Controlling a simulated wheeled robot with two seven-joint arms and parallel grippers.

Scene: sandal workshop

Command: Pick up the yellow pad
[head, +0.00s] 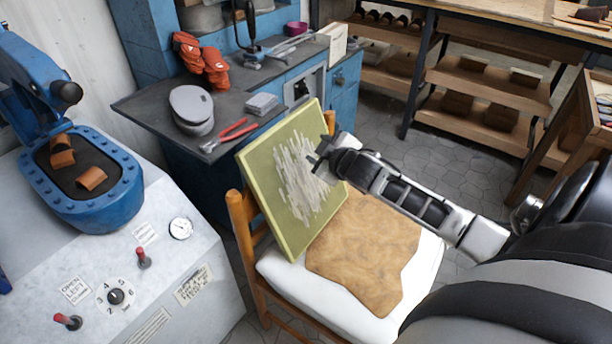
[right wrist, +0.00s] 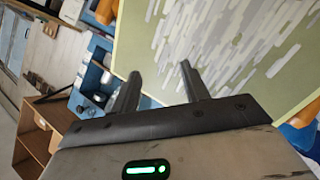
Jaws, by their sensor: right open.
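The yellow pad (head: 262,163) is a flat, square, yellow-green board with pale grey-white streaks on its face. It leans tilted against the back of a wooden chair (head: 241,215), with its lower edge on the white seat. My right gripper (head: 322,157) is open near the pad's right edge and hides a small part of it. In the right wrist view the two fingers (right wrist: 158,88) are apart, with the pad (right wrist: 220,75) filling the space behind and right of them. I cannot tell whether they touch it. My left gripper is not in view.
A brown leather piece (head: 365,250) lies on the white seat (head: 425,265). A blue press (head: 90,210) stands at the left. Shelves (head: 490,85) stand at the back right.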

